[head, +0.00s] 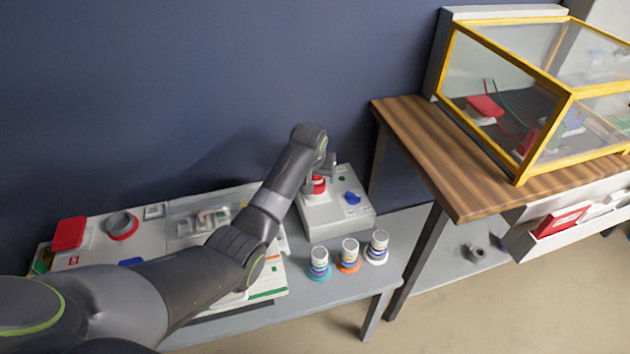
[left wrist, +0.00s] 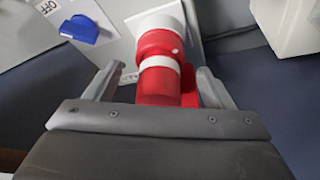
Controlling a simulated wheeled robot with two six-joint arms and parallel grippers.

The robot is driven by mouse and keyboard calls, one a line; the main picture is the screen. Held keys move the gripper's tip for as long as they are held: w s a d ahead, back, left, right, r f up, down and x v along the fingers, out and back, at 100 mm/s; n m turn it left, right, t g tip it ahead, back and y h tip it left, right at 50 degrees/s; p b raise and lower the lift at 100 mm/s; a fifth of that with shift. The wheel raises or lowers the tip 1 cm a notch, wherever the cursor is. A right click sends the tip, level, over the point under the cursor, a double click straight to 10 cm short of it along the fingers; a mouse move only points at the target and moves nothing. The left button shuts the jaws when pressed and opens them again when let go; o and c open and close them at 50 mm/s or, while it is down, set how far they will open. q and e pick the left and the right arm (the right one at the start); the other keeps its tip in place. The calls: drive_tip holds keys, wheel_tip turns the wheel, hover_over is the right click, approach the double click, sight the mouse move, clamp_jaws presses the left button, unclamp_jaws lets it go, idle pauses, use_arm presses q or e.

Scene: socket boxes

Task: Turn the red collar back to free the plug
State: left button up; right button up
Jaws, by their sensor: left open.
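The red collar (left wrist: 160,45) sits around the plug where it meets the socket on the box, with a white band below it in the left wrist view. The plug's red body (left wrist: 158,85) reaches down between the fingers of my left gripper (left wrist: 158,85). The fingers stand apart on either side of the plug, with a visible gap at the left. In the head view the red plug (head: 319,184) shows at the grey socket box (head: 335,213), partly hidden by my left gripper (head: 324,168). My right gripper is not in view.
A blue switch (left wrist: 80,29) marked OFF is on the box beside the plug. Several ringed plugs (head: 349,252) stand in front of the box on the grey bench (head: 300,295). A wooden table (head: 440,170) with a yellow-framed case (head: 540,130) stands at the right.

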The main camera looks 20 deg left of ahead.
use_arm(q)
drive_tip(key=shift+b+x, duration=0.3)
drive_tip(key=shift+x, duration=1.1)
drive_tip(key=c, duration=1)
